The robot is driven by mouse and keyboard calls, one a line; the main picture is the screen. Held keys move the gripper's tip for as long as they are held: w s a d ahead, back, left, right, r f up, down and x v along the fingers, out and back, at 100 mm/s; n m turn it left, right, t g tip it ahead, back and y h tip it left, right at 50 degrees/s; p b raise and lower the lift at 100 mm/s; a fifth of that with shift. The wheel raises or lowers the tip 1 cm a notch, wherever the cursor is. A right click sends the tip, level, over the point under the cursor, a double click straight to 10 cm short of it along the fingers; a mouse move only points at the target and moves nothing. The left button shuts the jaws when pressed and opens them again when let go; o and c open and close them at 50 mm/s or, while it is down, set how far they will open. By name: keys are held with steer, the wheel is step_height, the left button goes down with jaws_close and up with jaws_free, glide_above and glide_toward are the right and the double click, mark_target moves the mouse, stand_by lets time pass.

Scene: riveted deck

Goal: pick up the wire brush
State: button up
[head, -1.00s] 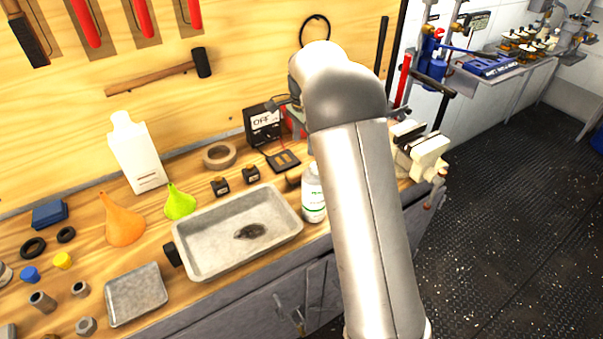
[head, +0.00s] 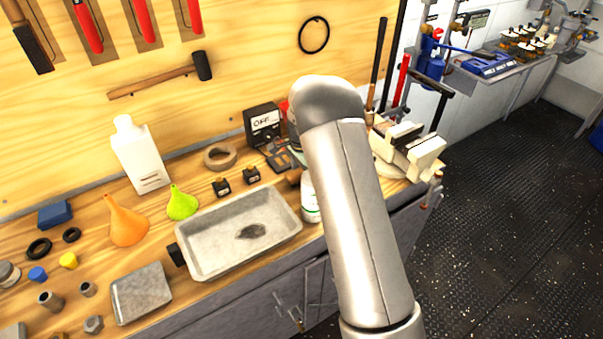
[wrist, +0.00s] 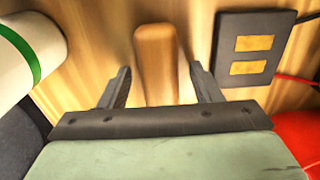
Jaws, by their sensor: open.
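A rounded wooden handle (wrist: 155,60), which looks like the wire brush's, lies on the bench in the wrist view. No bristles show. A small brown piece of it seems to show in the head view (head: 294,176), beside my arm. My gripper (wrist: 160,69) is open, with one finger to the left of the handle and one to the right. Gaps show between the fingers and the handle. The near part of the handle is hidden behind the gripper body. In the head view my arm hides most of the gripper.
A dark pad with two gold plates (wrist: 251,48) lies close on the right. A metal tray (head: 215,262) and a vise (head: 410,150) are nearby.

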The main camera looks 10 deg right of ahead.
steer(key=c, duration=1.1)
steer(key=shift+r, duration=0.15)
